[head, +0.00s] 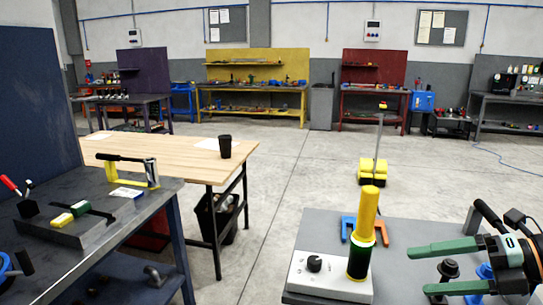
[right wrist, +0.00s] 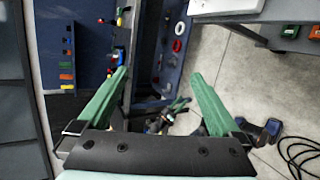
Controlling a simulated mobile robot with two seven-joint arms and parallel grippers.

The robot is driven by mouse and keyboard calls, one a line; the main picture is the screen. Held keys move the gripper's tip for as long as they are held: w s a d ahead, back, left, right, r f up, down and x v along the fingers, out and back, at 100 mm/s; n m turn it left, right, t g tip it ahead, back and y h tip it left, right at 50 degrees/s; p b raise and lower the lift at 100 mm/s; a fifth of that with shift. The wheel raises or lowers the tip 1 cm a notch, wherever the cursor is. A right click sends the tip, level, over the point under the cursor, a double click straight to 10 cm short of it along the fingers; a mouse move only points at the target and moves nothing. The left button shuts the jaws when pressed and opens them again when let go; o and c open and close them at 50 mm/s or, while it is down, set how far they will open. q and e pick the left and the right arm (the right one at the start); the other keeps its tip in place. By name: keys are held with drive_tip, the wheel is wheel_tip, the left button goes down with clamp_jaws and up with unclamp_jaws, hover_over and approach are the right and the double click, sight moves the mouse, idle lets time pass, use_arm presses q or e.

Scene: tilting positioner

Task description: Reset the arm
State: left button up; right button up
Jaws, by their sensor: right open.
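A white box (head: 318,276) with a black knob (head: 314,263) sits on the grey bench at the front right in the head view. An upright post, yellow on top (head: 368,213) and dark green below (head: 358,262), stands at the box's right side. It looks upright, not tilted. My right gripper (head: 422,270) has green fingers, spread apart and empty, pointing left, to the right of the post and clear of it. The right wrist view shows the same open gripper (right wrist: 160,78) with nothing between its fingers. My left gripper is in neither view.
A blue and orange bracket (head: 358,228) stands behind the post. Small black and blue parts lie on the grey bench (head: 405,238) near my right gripper. A dark workbench (head: 150,200) with tools is at left, a wooden table (head: 165,150) behind it.

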drive_tip(key=s+d+f+m+t+h+p, duration=0.1)
drive_tip(key=d+f+m+t+h, duration=0.25)
drive_tip(key=f+m, duration=0.7)
drive_tip(key=s+d+f+m+t+h, duration=0.1)
drive_tip(key=d+f+m+t+h, duration=0.3)
drive_tip(key=f+m, duration=0.6)
drive_tip(key=s+a+f+m+g, duration=0.2)
drive_tip(key=s+a+f+m, duration=0.3)
drive_tip(key=s+a+f, duration=0.2)
drive_tip(key=s+a+f+m+g+h, duration=0.1)
drive_tip(key=s+a+f+m, duration=0.4)
drive_tip(key=a+f, duration=0.5)
wheel_tip(320, 180, down, 2)
drive_tip(key=shift+s+f+g+p, duration=0.2)
drive_tip(key=shift+s+g+p, duration=0.15)
drive_tip(key=shift+s+g, duration=0.5)
